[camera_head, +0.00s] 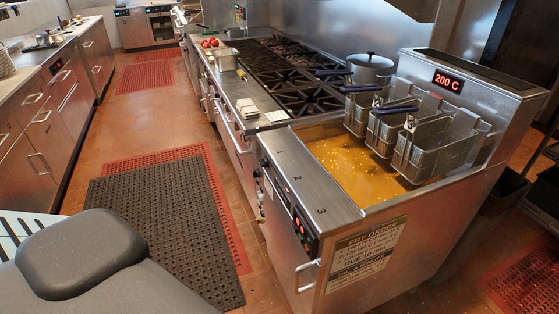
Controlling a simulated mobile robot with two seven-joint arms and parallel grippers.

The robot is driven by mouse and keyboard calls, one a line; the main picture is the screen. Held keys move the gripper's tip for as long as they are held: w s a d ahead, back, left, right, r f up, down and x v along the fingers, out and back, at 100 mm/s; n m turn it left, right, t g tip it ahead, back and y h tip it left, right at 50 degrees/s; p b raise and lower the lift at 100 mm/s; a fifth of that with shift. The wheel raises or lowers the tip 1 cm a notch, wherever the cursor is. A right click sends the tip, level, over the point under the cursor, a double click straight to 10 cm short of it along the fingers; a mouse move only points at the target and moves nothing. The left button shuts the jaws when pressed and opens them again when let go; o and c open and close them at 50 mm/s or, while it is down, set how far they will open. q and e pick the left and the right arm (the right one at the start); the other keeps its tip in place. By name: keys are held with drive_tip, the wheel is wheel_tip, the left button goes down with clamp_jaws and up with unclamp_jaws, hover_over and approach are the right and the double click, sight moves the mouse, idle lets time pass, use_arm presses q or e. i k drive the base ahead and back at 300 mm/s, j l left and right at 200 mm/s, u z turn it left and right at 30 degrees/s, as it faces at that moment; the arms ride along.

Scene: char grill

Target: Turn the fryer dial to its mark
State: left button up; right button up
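The fryer (385,235) stands at the right, with golden oil (350,165) in its vat and wire baskets (437,143) hung over the oil. A red display (447,82) on its back panel reads 200 C. The fryer's front face is seen at a steep angle from above. It carries a dark control panel (303,230) with small red lights. I cannot make out the dial or its mark clearly at this angle and size. Neither of my grippers is in view.
A burner range (290,88) adjoins the fryer, with a grey pot (370,68) behind. A handle (305,275) sticks out from the fryer's front. Black mat (165,215) and red mats cover the open aisle. Steel drawers (45,140) line the left. My grey body part fills the lower left.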

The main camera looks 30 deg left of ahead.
sight(264, 163)
drive_tip(key=j+z, duration=0.4)
drive_tip(key=j, duration=0.5)
drive_tip(key=i+j, duration=0.1)
drive_tip(key=j, duration=0.65)
